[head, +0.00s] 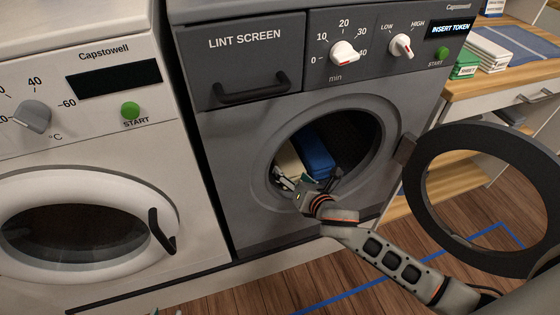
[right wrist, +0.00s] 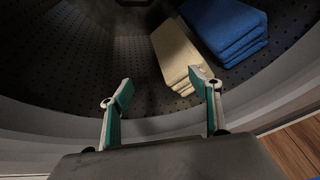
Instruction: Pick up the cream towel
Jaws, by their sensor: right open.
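The cream towel (head: 289,161) lies folded inside the drum of the dark grey dryer, left of a folded blue towel. In the right wrist view the cream towel (right wrist: 174,52) lies beyond the fingertips, nearer the right finger. My right gripper (head: 307,182) is at the dryer's round opening, its fingers open and empty. In the right wrist view the gripper (right wrist: 163,88) shows its two fingers spread apart, with bare drum between them. The gripper and wrist hide part of the cream towel in the head view. Only small tips, perhaps of my left gripper, show at the bottom edge.
The blue towel (head: 316,152) lies right beside the cream one. The dryer door (head: 421,215) stands open on the right. A white washer (head: 60,160) with its door shut is on the left. A wooden counter (head: 478,82) stands at the right.

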